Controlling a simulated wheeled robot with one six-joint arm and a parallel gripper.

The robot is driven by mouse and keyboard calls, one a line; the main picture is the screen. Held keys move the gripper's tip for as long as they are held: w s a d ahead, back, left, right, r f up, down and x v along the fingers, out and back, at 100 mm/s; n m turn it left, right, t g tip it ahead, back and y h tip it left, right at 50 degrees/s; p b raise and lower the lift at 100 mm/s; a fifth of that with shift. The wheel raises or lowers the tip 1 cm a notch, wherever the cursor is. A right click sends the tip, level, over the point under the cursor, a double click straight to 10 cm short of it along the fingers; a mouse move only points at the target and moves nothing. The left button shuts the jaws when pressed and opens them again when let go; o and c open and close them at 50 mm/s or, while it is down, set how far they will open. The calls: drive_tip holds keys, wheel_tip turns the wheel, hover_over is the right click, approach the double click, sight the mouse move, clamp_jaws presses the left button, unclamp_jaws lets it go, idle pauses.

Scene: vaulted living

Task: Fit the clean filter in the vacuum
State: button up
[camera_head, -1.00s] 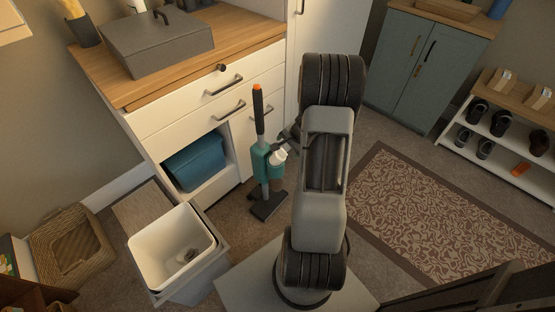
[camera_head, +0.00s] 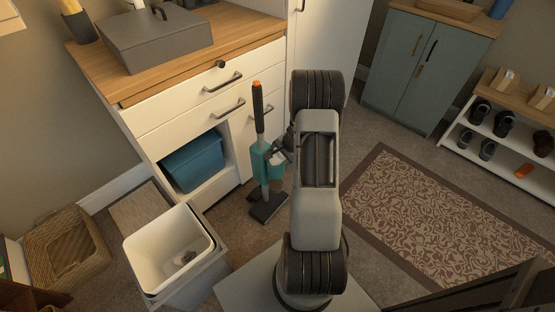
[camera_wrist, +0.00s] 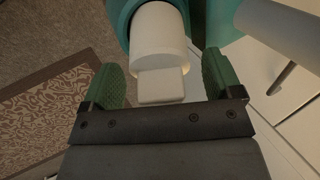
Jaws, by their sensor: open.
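The vacuum (camera_head: 260,166) stands upright against the drawer unit, with a teal body, dark handle and orange tip. The white cylindrical filter (camera_wrist: 158,38) sits with its far end inside the round teal opening of the vacuum (camera_wrist: 119,14); its flat tab points towards my wrist. How deep it is seated cannot be told. My gripper (camera_wrist: 160,80) is open, its green pads on either side of the tab with gaps on both sides. In the head view my gripper (camera_head: 281,150) is at the vacuum's right side, partly covering the pale filter.
A white bin (camera_head: 150,262) with a small grey object (camera_head: 188,257) inside stands left of my base. A wicker basket (camera_head: 66,250) is farther left. The drawer unit (camera_head: 200,105) is close behind the vacuum. A patterned rug (camera_head: 440,220) lies on open floor at right.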

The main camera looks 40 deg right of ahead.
drive_tip(key=c, duration=1.1)
drive_tip(key=shift+o, duration=0.2)
drive_tip(key=shift+r, duration=0.1)
drive_tip(key=shift+r+p, duration=0.4)
drive_tip(key=shift+r, duration=0.25)
drive_tip(key=s+d+r+p, duration=0.3)
drive_tip(key=s+d+r, duration=0.3)
drive_tip(key=s+r, duration=0.5)
drive_tip(key=shift+s+d+r, duration=0.15)
drive_tip(key=shift+s+r, duration=0.15)
drive_tip(key=shift+s, duration=0.5)
